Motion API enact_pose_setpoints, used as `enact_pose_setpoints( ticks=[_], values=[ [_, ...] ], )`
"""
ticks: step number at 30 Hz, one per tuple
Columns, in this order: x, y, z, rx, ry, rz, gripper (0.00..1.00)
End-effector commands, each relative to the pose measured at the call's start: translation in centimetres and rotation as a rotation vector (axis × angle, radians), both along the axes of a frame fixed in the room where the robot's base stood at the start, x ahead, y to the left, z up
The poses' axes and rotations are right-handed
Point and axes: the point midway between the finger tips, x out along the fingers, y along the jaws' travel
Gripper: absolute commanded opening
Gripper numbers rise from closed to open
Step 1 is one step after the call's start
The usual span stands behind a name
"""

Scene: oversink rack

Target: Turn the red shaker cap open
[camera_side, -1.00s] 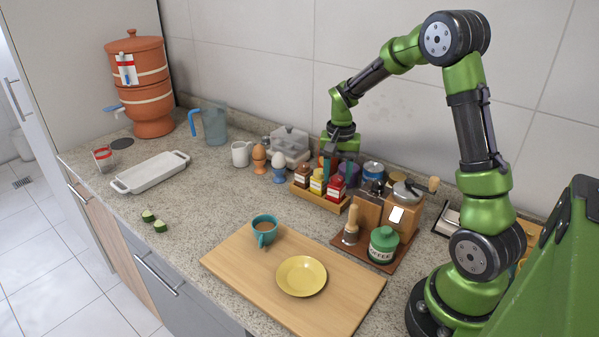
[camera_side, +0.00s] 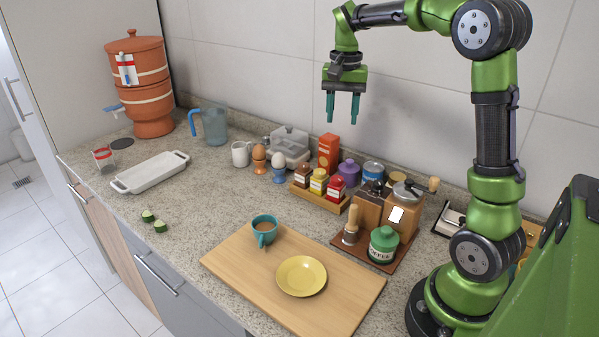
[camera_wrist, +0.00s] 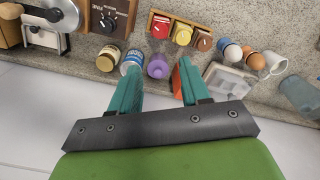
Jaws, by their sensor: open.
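The red-capped shaker (camera_side: 336,187) stands at the right end of a small wooden rack, beside a yellow-capped and a brown-capped shaker. In the wrist view the red cap (camera_wrist: 161,27) shows from above at the left of the three, with a pale mark on its top. My gripper (camera_side: 342,122) is open and empty, raised high above the back of the counter. In the wrist view my gripper's two teal fingers (camera_wrist: 156,88) are spread apart, well clear of the shakers. I cannot tell whether the red cap is turned open.
An orange-red box (camera_side: 328,153), a purple-lidded jar (camera_side: 349,173) and a blue tin (camera_side: 373,172) stand behind the rack. A coffee grinder (camera_side: 403,213) and a green-lidded jar (camera_side: 383,246) stand to the right. A cutting board (camera_side: 232,262) lies in front.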

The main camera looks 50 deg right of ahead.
Motion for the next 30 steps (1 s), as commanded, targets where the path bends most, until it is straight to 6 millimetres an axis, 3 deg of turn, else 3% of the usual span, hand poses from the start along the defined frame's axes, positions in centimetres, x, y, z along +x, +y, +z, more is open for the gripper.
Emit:
enact_pose_setpoints(
  ticks=[11,20,25,30],
  values=[
    [0.4,0.8,-0.1,-0.004,0.004,0.012,0.46],
    [0.1,-0.2,-0.1,0.000,0.001,-0.426,0.46],
    [0.0,-0.2,-1.7,0.001,0.004,-0.453,0.46],
    [0.0,-0.2,-5.0,0.001,0.006,-0.451,0.46]
  ],
)
